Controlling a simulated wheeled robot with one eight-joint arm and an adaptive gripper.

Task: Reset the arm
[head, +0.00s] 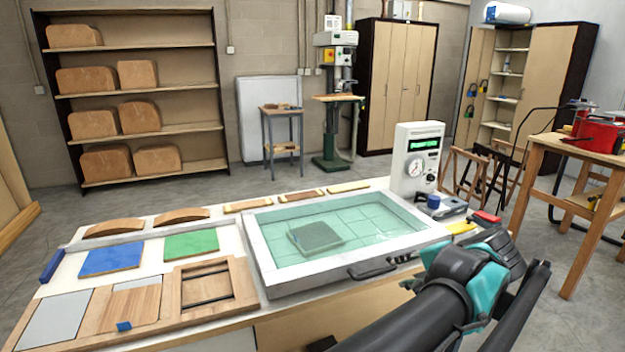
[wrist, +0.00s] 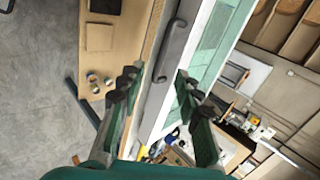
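My arm reaches in from the lower right of the head view, in front of the bench's right end. My gripper (wrist: 157,88) shows clearly in the wrist view, its two dark-padded fingers spread apart with nothing between them. A dark handle (head: 372,270) is on the front of the glass-lidded press (head: 270,282); it also shows in the wrist view (wrist: 172,50), beyond the fingertips and apart from them. The lid looks down, and a dark grey textured block (head: 316,237) shows through the glass.
The bench holds a blue panel (head: 111,259), a green panel (head: 191,243), a wooden frame (head: 178,290) and curved wood pieces (head: 114,228). A white gauge unit (head: 416,158) stands behind the press. A wooden table (head: 560,145) is at right. Open floor lies behind the bench.

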